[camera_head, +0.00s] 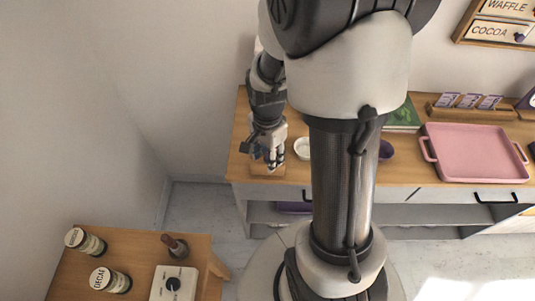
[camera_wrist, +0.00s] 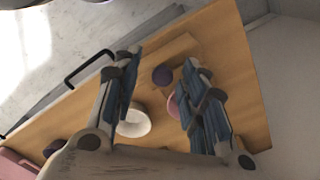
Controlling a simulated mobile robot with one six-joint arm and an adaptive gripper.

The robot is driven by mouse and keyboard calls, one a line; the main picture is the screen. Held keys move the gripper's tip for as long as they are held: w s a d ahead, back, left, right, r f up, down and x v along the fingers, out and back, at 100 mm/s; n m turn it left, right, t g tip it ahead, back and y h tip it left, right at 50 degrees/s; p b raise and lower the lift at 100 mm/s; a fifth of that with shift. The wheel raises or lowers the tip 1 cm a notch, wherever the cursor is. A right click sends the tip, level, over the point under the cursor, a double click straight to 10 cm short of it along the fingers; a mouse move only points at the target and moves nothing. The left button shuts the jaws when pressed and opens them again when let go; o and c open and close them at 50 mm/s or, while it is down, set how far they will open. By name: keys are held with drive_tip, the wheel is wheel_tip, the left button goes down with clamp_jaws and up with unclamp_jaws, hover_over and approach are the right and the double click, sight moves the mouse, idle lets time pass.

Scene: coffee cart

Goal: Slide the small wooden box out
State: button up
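The small wooden box (camera_head: 266,174) sits near the left front of the wooden counter, partly hidden by my gripper (camera_head: 271,163). In the wrist view, a pale wooden shape (camera_wrist: 176,48), apparently this box, lies beyond the fingertips. A round purple thing (camera_wrist: 162,75), perhaps its knob, shows beside it. My gripper (camera_wrist: 157,84) points down over this spot, its two blue-padded fingers wide apart. I see nothing gripped between them. I cannot tell whether a finger touches the box.
A white bowl (camera_head: 304,148) stands right of my gripper. A pink tray (camera_head: 473,155) lies farther right, and a purple cup (camera_head: 386,150) stands between. A drawer handle (camera_wrist: 88,68) juts from the counter front. A side table (camera_head: 135,248) with jars stands at lower left.

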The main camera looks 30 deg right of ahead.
wheel_tip(320, 180, up, 12)
idle(0.6)
